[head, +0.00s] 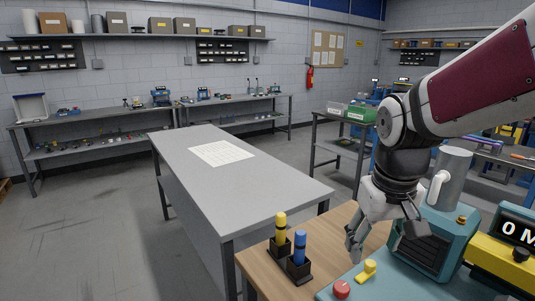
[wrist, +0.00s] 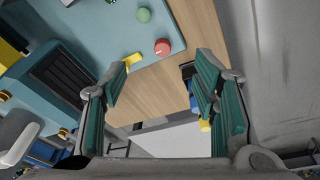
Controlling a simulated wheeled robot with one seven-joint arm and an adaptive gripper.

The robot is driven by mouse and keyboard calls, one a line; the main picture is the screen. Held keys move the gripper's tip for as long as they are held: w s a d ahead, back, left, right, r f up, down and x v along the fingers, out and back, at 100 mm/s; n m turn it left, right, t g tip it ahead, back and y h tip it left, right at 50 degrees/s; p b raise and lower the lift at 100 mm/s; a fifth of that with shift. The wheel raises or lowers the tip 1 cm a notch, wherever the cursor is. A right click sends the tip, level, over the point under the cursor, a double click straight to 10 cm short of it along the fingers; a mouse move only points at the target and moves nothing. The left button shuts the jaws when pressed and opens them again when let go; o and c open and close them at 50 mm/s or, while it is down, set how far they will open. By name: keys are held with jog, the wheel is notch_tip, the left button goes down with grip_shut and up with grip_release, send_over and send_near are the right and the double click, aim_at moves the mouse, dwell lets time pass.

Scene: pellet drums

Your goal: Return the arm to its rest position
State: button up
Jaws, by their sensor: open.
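My gripper (head: 378,238) hangs from my arm at the right of the head view, above the wooden bench and beside the teal machine (head: 437,237). In the wrist view its two green-padded fingers (wrist: 160,100) stand wide apart with nothing between them. Below and beyond them show the wooden bench top and a pale floor or table area. My arm is bent, with its maroon link at the upper right of the head view.
A yellow marker (head: 281,228) and a blue marker (head: 300,247) stand in black holders on the wooden bench (head: 335,230). A red button (head: 342,288) and a yellow switch (head: 369,268) sit on the teal base. A grey table (head: 260,185) with a white sheet (head: 221,153) lies beyond.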

jog(key=s+r+m+t, duration=0.1)
jog(key=s+r+t, duration=0.2)
jog(key=s, duration=1.1)
jog(key=shift+s+r, duration=0.4)
jog(key=shift+r, duration=0.05)
